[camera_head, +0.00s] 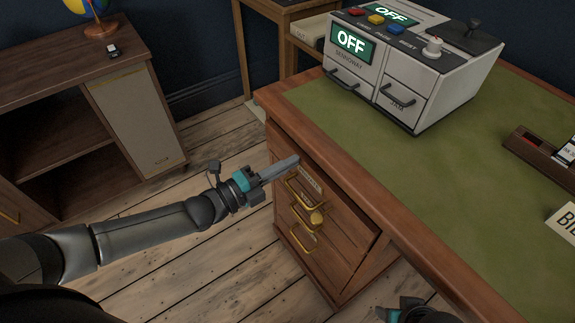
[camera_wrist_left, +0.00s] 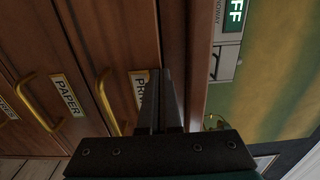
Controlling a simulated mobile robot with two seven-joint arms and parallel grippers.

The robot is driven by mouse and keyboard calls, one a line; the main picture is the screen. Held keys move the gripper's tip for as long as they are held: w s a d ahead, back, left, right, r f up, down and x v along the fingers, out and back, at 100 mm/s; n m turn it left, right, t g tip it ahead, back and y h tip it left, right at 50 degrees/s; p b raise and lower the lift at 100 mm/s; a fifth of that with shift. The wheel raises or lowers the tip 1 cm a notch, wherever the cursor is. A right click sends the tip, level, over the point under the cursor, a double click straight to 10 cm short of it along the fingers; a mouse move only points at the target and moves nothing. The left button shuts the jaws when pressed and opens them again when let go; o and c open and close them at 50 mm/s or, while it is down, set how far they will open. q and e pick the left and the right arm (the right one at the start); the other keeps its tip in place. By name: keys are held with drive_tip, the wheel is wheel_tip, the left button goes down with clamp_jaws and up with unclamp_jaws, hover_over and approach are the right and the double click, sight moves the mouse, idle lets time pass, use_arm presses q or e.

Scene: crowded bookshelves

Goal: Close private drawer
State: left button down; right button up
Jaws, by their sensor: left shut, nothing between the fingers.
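The private drawer (camera_head: 335,200) is the top drawer of the wooden desk. It has a brass handle and a pale label. In the left wrist view, its label (camera_wrist_left: 139,84) reads "PRI", the rest hidden by my fingers. I cannot tell for sure whether its front stands slightly out or is flush. My left gripper (camera_head: 297,160) is shut and empty, its tip at the drawer's upper left corner, by the desk edge. In the left wrist view the shut fingers (camera_wrist_left: 160,98) lie over the label's end; contact is unclear. My right gripper (camera_head: 410,309) shows partly at the bottom edge.
Below is a drawer labelled "PAPER" (camera_wrist_left: 67,95), with another under it. A white machine with "OFF" screens (camera_head: 405,85) stands on the green desktop (camera_head: 470,130). A wooden tray (camera_head: 540,155) lies at the right. A cabinet (camera_head: 130,115) stands at the left; floor between is clear.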

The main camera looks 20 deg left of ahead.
idle(0.3)
use_arm(q)
drive_tip(key=shift+x, duration=1.2)
use_arm(e)
drive_tip(key=shift+a+r, duration=0.1)
drive_tip(key=shift+r, duration=0.2)
use_arm(q)
drive_tip(key=shift+r, duration=0.15)
use_arm(e)
drive_tip(key=shift+s, duration=0.1)
